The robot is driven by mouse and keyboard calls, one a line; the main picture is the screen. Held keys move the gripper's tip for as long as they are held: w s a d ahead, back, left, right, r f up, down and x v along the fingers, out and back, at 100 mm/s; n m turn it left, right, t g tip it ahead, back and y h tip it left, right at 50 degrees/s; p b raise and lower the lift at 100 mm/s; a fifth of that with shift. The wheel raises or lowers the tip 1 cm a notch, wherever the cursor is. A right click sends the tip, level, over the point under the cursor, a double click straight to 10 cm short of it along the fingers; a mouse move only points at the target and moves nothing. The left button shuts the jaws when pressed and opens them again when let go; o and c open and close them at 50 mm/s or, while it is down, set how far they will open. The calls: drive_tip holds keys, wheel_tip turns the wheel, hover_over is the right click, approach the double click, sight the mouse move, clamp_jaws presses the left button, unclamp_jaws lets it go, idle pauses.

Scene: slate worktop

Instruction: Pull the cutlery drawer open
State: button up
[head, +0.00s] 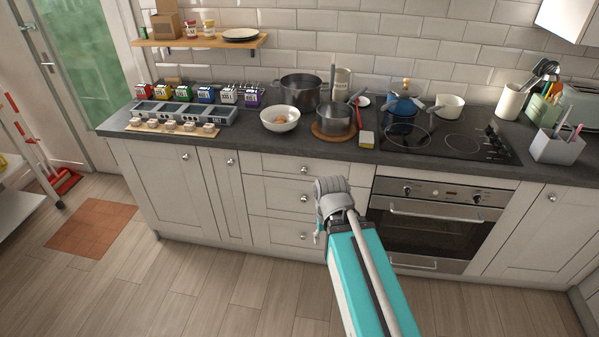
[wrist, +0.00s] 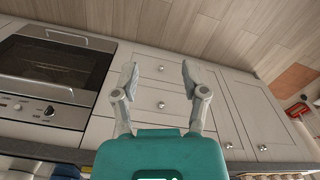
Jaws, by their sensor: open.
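A stack of three white drawers stands under the worktop left of the oven, all shut, each with a round knob. In the head view these are the top drawer (head: 280,167), the middle drawer (head: 275,195) and the bottom drawer (head: 275,232). No label shows which holds cutlery. My gripper (wrist: 157,78) is open and empty, its two fingers spread in front of the drawers. In the wrist view, which is upside down, two knobs show between the fingers; my gripper's body hides part of the drawer nearest the worktop. In the head view my arm mostly hides the fingers.
The oven (head: 430,222) with its bar handle is right of the drawers. Cupboard doors (head: 170,185) are to the left. The worktop above holds a bowl (head: 280,119), pots, a hob (head: 440,140) and a grey divided tray (head: 215,115).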

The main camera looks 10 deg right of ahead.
drive_tip(key=shift+w+d, duration=0.1)
drive_tip(key=shift+d, duration=0.15)
drive_tip(key=shift+o, duration=1.5)
drive_tip(key=shift+w+d+f+b, duration=0.2)
drive_tip(key=shift+w+f+b, duration=0.1)
drive_tip(key=shift+f+b, duration=0.1)
drive_tip(key=w+d+f+n+t+h+b, duration=0.3)
drive_tip(key=w+f+n+t+h+b, duration=0.15)
drive_tip(key=w+b, duration=0.4)
drive_tip(key=w+d+f+n+t+h+b, duration=0.3)
drive_tip(key=w+f+n+b, duration=0.15)
drive_tip(key=w+b, duration=0.4)
drive_tip(key=w+a+f+n+t+y+b, duration=0.1)
drive_tip(key=w+a+f+n+t+b, duration=0.1)
drive_tip(key=w+a+n+t+b, duration=0.2)
drive_tip(key=w+a+f+n+t+b, duration=0.2)
drive_tip(key=w+a+n+t+b, duration=0.3)
drive_tip(key=w+n+b, duration=0.5)
drive_tip(key=shift+w+a+n+y+b, duration=0.35)
drive_tip(key=shift+a+n+b, duration=0.1)
drive_tip(key=shift+n, duration=0.35)
drive_tip(key=shift+w+f+t, duration=0.1)
drive_tip(key=shift+t, duration=0.15)
